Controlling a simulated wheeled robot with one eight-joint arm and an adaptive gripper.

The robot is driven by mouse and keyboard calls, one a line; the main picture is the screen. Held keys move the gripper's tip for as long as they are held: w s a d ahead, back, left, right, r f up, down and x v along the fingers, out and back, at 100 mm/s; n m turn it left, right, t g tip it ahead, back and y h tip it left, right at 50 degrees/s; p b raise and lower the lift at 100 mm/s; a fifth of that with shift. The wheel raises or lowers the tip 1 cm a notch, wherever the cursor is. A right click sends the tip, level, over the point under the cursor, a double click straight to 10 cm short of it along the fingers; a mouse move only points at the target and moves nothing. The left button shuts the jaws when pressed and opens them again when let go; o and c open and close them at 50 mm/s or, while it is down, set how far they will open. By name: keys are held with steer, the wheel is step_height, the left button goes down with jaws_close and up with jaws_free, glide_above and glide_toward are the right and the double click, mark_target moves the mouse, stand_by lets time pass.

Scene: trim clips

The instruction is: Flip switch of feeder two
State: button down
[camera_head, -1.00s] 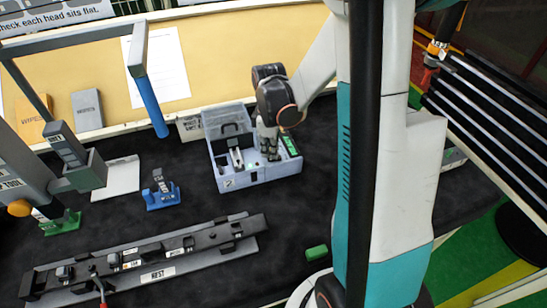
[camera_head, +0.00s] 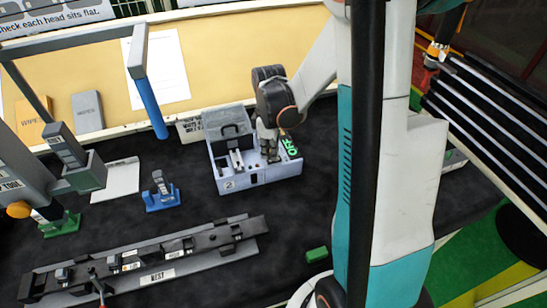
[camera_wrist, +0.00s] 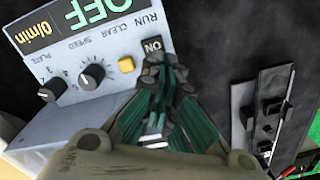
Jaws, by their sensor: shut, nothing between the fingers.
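The feeder (camera_head: 240,178) is a pale grey box with a "2" on its front and a grey lidded part at the back. My gripper (camera_head: 271,157) is over its right side. In the wrist view, the feeder's panel (camera_wrist: 108,47) carries a display (camera_wrist: 90,12) reading "OFF" and "0/min", two black knobs and a yellow button (camera_wrist: 126,64). A label (camera_wrist: 153,45) reading "ON" sits under the word "RUN". My gripper (camera_wrist: 165,70) is shut and empty, its fingertips just below that label. The switch lever is hidden by the fingertips; I cannot tell whether they touch it.
A long dark rail (camera_head: 150,262) marked "NEST" lies in front. A blue stand (camera_head: 162,197) is left of the feeder, and a blue rod (camera_head: 150,103) hangs from a grey frame. A small green block (camera_head: 317,254) lies front right. Dark mat between is clear.

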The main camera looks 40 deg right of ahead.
steer(key=shift+r+p, duration=1.9)
steer(key=shift+r, duration=1.15)
